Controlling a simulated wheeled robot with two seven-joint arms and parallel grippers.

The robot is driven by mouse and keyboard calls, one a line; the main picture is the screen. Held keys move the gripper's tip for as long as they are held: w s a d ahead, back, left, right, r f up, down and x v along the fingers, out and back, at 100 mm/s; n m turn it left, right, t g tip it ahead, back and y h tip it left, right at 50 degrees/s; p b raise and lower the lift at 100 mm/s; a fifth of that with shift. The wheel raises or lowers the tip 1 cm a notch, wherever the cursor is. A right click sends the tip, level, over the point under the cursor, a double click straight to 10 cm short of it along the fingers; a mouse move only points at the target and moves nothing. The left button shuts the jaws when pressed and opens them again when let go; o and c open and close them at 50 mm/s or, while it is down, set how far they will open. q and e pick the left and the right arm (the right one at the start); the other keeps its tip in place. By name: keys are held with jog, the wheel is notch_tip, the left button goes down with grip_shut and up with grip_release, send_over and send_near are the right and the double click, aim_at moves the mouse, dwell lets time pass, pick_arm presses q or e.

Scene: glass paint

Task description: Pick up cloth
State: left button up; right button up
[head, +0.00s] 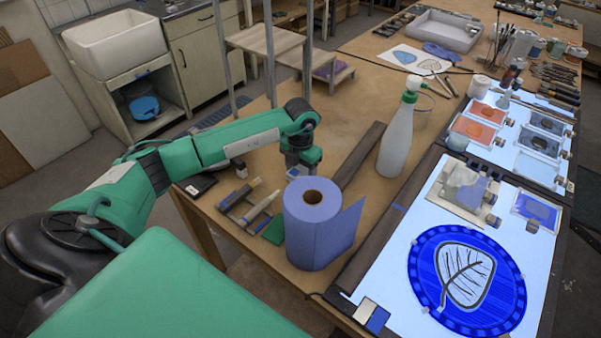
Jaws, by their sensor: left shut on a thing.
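My left gripper (300,170) points down over the wooden table, just behind the blue paper roll (312,225). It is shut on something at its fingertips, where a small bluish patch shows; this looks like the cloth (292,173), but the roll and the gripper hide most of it. My right gripper is not in view.
A spray bottle (396,140) stands right of the gripper, beside a long dark bar (358,155). Tube-like tools (250,205) and a green pad (274,230) lie left of the roll. A lit panel (390,270) with a blue leaf disc (425,262) fills the right.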

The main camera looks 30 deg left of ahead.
aim_at(301, 173)
pick_arm(q)
jog(key=shift+r+b, duration=0.3)
jog(key=shift+r, duration=0.35)
notch_tip(301, 173, up, 19)
jog(key=b, duration=0.4)
jog(key=shift+f, duration=0.2)
